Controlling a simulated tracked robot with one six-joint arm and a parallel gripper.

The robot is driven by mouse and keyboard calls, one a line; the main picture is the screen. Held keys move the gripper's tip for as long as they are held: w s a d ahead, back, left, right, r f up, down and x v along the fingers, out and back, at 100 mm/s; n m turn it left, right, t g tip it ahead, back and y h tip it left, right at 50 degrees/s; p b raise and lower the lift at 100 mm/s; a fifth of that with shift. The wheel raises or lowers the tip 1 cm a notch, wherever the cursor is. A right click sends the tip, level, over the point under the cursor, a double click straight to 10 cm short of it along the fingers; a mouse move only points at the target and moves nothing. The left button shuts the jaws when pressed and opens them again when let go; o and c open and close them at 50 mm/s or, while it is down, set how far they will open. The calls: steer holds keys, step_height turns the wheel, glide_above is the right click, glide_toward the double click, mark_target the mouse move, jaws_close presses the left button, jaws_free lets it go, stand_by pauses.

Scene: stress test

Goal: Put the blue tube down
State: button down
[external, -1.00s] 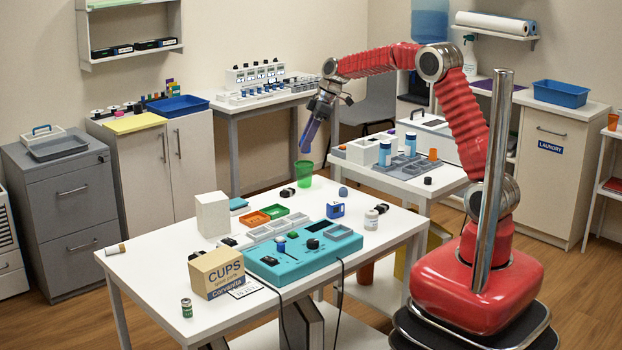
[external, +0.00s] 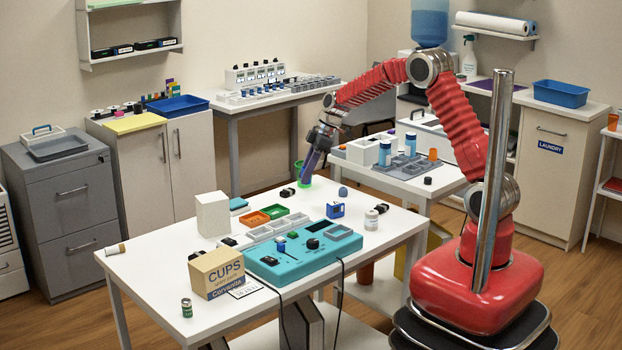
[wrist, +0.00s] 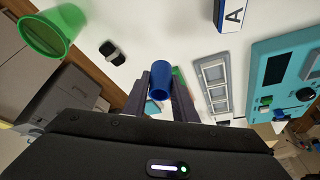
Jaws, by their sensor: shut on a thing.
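The blue tube (external: 310,163) is between the fingers of my gripper (external: 318,145), which points down over the far end of the white table. In the external view the tube overlaps a green cup (external: 299,168). In the wrist view the green cup (wrist: 48,35) stands apart, to the left of the tube. I cannot tell whether the tube's lower end touches the table.
A small black item (external: 287,192) lies near the cup. The white table (external: 160,265) also bears a teal console (external: 300,258), a cardboard box (external: 217,273), a white block (external: 212,214) and orange (external: 254,219) and green trays.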

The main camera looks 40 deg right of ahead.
step_height(320, 180, down, 5)
steer(key=shift+r, duration=0.1)
stand_by(0.3)
steer(key=shift+f, duration=1.95)
steer(key=shift+f, duration=0.1)
steer(key=c, duration=1.4)
jaws_free()
steer(key=shift+c, duration=0.2)
steer(key=v, duration=1.2)
